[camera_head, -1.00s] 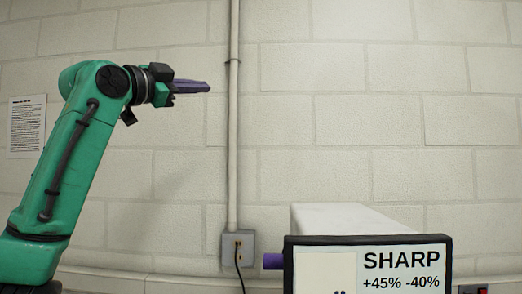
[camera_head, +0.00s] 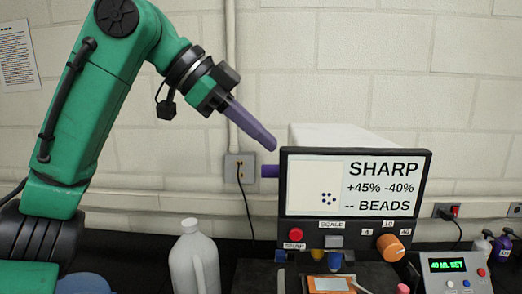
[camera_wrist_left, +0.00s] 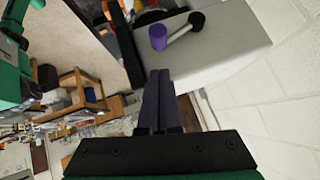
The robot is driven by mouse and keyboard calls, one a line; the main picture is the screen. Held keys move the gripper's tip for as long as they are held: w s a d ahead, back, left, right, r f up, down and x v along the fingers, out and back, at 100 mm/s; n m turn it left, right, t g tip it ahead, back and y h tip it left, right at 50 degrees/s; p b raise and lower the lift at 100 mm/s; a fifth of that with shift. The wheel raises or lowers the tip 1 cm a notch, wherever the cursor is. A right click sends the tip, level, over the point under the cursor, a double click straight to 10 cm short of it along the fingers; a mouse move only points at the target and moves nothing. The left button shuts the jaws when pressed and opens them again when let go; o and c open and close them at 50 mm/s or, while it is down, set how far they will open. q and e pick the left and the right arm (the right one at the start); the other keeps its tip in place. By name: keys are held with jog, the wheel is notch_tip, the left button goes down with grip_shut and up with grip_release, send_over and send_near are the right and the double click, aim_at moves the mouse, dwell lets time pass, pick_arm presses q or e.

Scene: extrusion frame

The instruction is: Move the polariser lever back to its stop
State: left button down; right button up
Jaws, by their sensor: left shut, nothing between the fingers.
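A purple grip (camera_head: 269,171) sticks out from the left side of the machine with the SHARP screen. The left wrist view shows this purple grip (camera_wrist_left: 158,38) with a short arm leading to a dark round hub (camera_wrist_left: 196,20) on the pale housing; this looks like the polariser lever. My left gripper (camera_head: 269,142) is shut and empty, its purple fingers angled down to the right. Its tips are just above the grip in the head view, apparently apart from it. The wrist view shows the shut fingers (camera_wrist_left: 158,78) pointing toward the grip. My right gripper is not in view.
The machine's screen (camera_head: 358,184) shows SHARP, +45% -40% and BEADS. A white bottle (camera_head: 194,262) stands at the front left. A wall box (camera_head: 240,167) with a cord is behind. A small control box (camera_head: 456,271) sits at the right.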

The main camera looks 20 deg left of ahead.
aim_at(277, 166)
pick_arm(q)
jog(key=f, duration=0.2)
jog(key=w, duration=0.1)
jog(key=shift+a+f, duration=0.4)
jog(key=shift+d, duration=0.1)
jog(key=shift+s+d+f, duration=0.1)
jog(key=shift+s+f, duration=0.05)
jog(key=f+t+b, duration=0.1)
jog(key=b, duration=0.1)
jog(key=s+f+m+t+b, duration=0.1)
jog(key=b, duration=0.1)
jog(key=t+b, duration=0.1)
jog(key=b, duration=0.1)
jog(key=shift+s+d+f+m, duration=0.1)
jog(key=shift+s+f+m, duration=0.15)
jog(key=shift+f+m, duration=0.15)
jog(key=shift+r, duration=0.1)
